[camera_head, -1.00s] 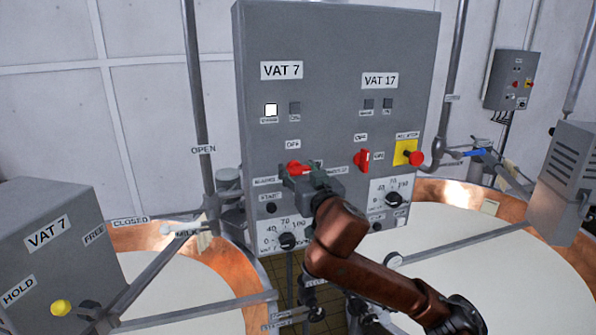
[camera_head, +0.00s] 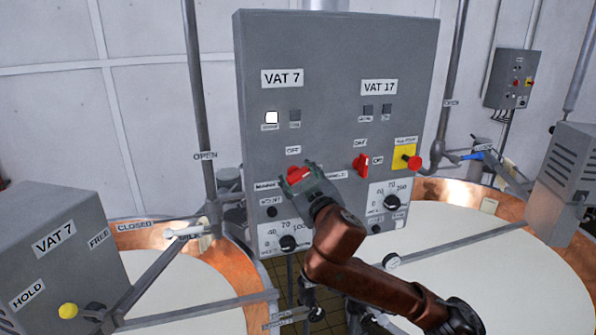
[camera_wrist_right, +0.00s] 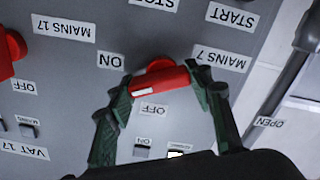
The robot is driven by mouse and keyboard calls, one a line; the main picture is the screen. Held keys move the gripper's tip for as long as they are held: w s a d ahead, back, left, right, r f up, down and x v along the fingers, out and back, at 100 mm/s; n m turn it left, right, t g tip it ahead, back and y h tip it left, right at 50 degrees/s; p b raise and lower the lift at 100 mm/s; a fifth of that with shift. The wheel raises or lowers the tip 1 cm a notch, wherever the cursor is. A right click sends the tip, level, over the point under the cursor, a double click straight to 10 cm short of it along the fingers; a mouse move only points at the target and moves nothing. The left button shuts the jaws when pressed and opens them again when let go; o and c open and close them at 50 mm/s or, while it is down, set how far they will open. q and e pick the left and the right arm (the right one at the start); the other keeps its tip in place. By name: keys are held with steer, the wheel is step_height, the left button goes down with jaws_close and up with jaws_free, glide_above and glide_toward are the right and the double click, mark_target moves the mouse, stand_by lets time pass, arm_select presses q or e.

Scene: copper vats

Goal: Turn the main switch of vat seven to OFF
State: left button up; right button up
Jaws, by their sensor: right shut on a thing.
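The main switch of vat seven is a red rotary handle (camera_head: 297,174) on the grey panel, under the VAT 7 label and below an OFF label. It also shows in the wrist view (camera_wrist_right: 160,78). My right gripper (camera_head: 299,176) is shut on it, with one green-grey finger at each end of the handle (camera_wrist_right: 163,88). The handle lies near level but tilted. Its white-marked end is on the ON label's side and leans a little toward the OFF label (camera_wrist_right: 153,110). The fingers partly hide the handle in the head view. My left gripper is out of view.
The red vat 17 switch (camera_head: 361,165) sits close to the right. Beyond it is a red stop button (camera_head: 414,162) on a yellow plate. A white lamp (camera_head: 271,118) glows under VAT 7. A dial (camera_head: 288,243) is below. Copper vats stand either side.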

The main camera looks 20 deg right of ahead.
steer(key=n+p, duration=0.4)
steer(key=n, duration=0.3)
steer(key=shift+a+r, duration=0.1)
steer(key=shift+a, duration=0.05)
steer(key=n+p, duration=0.2)
steer(key=n, duration=0.3)
steer(key=shift+a+n+p, duration=0.1)
steer(key=shift+n+p, duration=0.2)
steer(key=shift+f, duration=0.2)
steer(key=o, duration=1.2)
steer(key=shift+c, duration=0.2)
steer(key=s, duration=1.2)
steer(key=shift+d, duration=0.2)
